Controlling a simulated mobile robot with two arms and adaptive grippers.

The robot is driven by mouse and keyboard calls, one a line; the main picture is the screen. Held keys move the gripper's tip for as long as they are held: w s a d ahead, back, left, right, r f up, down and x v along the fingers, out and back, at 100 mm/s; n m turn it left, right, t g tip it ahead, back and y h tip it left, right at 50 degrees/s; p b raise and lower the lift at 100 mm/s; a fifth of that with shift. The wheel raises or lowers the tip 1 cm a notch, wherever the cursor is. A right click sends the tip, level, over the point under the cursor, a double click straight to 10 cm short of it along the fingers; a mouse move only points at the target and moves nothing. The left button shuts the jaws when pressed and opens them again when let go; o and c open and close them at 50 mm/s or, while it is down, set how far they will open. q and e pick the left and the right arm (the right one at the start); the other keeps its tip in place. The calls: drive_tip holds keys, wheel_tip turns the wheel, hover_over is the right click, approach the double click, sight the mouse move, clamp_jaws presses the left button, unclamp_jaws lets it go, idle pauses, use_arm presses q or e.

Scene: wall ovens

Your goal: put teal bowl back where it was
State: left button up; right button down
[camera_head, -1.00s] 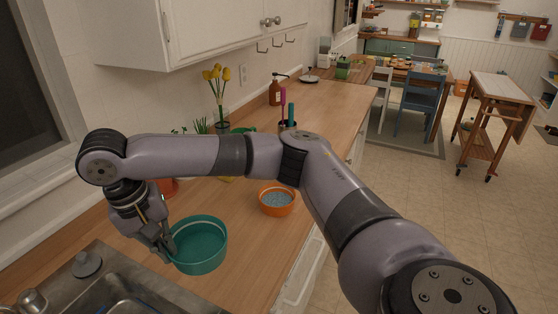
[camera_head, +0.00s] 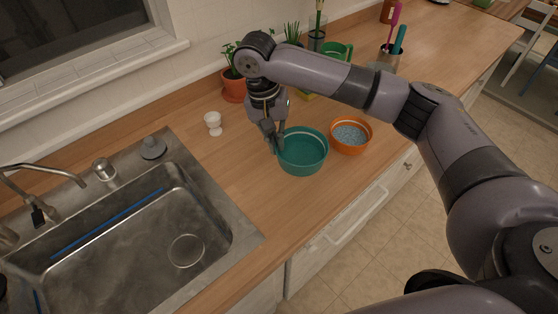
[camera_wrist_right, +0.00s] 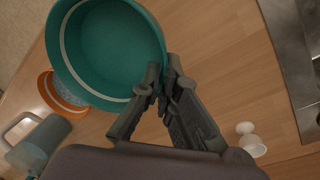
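The teal bowl (camera_head: 302,155) is upright over the wooden counter, just left of the orange bowl. It also fills the upper left of the right wrist view (camera_wrist_right: 110,45). My right gripper (camera_head: 276,145) is at the bowl's left rim. In the wrist view its fingertips (camera_wrist_right: 163,85) are closed together on the rim. The bowl looks empty. Whether its base touches the counter is hard to tell. My left gripper is not in view.
The orange bowl (camera_head: 350,134) with bluish contents is close to the teal bowl's right. A white egg cup (camera_head: 213,123), a potted plant (camera_head: 234,86) and a green mug (camera_head: 336,50) stand behind. The sink (camera_head: 130,235) is at left. Counter in front of the teal bowl is clear.

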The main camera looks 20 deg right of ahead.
wheel_tip(320, 180, down, 3)
drive_tip(key=shift+d+f, duration=0.1)
drive_tip(key=shift+f, duration=0.65)
wheel_tip(320, 180, down, 4)
drive_tip(key=shift+r+p, duration=0.1)
drive_tip(key=shift+p, duration=0.45)
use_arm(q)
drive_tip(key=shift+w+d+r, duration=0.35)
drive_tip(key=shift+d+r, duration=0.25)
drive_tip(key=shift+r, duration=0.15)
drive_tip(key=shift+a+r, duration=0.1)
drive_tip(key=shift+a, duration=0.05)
use_arm(e)
drive_tip(key=c, duration=1.8)
unclamp_jaws()
